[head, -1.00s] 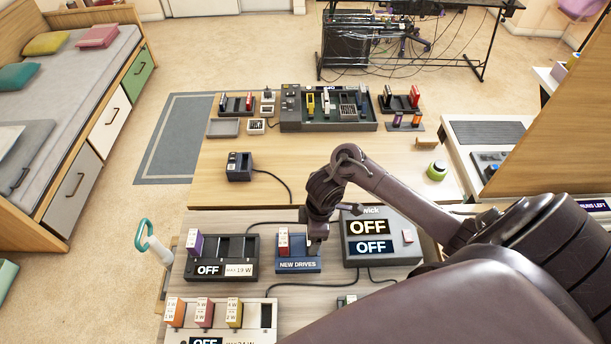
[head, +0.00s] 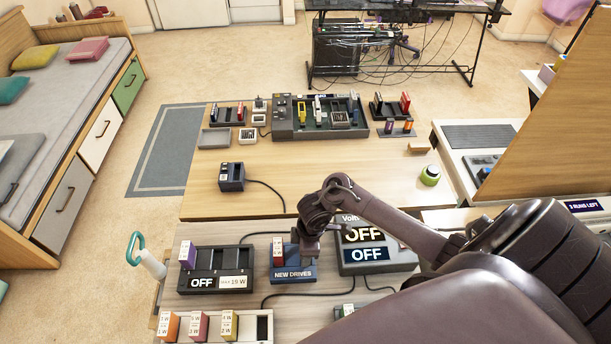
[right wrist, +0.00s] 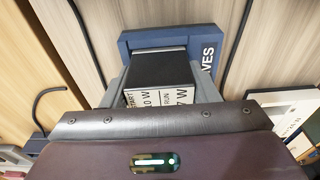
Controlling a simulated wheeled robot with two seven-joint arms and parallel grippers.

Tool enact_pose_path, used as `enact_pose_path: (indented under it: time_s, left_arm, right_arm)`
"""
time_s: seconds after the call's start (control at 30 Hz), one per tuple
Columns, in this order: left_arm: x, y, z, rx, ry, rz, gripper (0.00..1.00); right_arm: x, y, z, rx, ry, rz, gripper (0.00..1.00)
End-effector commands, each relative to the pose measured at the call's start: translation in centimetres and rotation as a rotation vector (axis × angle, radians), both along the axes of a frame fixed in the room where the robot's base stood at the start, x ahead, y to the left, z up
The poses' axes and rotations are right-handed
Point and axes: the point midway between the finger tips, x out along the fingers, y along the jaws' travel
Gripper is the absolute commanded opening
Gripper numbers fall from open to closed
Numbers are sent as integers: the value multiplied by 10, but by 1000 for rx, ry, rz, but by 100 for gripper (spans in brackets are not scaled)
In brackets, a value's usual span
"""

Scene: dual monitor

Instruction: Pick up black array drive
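The black drive (right wrist: 160,70) has a white end label reading "10 W" and "RUN 7 W" in the right wrist view. It is in line with the blue "NEW DRIVES" dock (right wrist: 150,38), which also shows in the head view (head: 293,275). My right gripper (right wrist: 162,88) has its grey fingers on both sides of the drive, with no clear gap. In the head view, my right gripper (head: 308,250) is over the dock's right side and hides the black drive. Whether the drive is still seated is unclear. My left gripper is not in view.
A red drive (head: 278,252) stands in the dock's left side. A black dock (head: 215,270) reading "OFF" with a purple drive is at left. A grey box (head: 372,255) with "OFF" displays is close at right. Cables run over the table. The rear wooden tabletop (head: 300,180) is largely clear.

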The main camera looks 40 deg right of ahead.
Motion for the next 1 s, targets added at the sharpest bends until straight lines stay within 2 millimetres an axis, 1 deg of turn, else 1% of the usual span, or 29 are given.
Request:
enact_pose_path:
  time_s: [0.03,0.07,0.1,0.37,0.47,0.57,0.67,0.77,0.8,0.83,0.87,0.9,1.0]
  left_arm:
    - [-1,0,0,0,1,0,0]
    - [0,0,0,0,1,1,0]
    - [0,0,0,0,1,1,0]
    - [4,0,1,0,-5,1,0]
    - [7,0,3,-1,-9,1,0]
    - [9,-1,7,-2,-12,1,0]
    - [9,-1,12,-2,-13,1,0]
    - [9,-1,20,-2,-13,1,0]
    - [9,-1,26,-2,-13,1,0]
    - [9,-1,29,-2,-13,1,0]
    - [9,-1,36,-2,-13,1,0]
    - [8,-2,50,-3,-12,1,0]
    - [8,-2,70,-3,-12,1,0]
  right_arm:
    - [0,0,0,0,0,0,37]
    - [0,0,0,0,0,0,33]
    - [0,0,0,0,-1,0,32]
    - [1,0,3,0,-1,0,32]
    - [1,0,9,1,-3,0,32]
    - [1,0,21,2,-3,0,32]
    - [2,0,41,-1,-5,0,32]
    - [2,0,68,-2,-7,3,32]
    - [3,0,82,-1,-8,3,32]
    - [3,-1,92,-1,-8,3,32]
    - [2,-1,104,-4,-7,3,32]
    - [2,-2,121,-8,-7,4,32]
    - [2,-3,150,-8,-7,5,32]
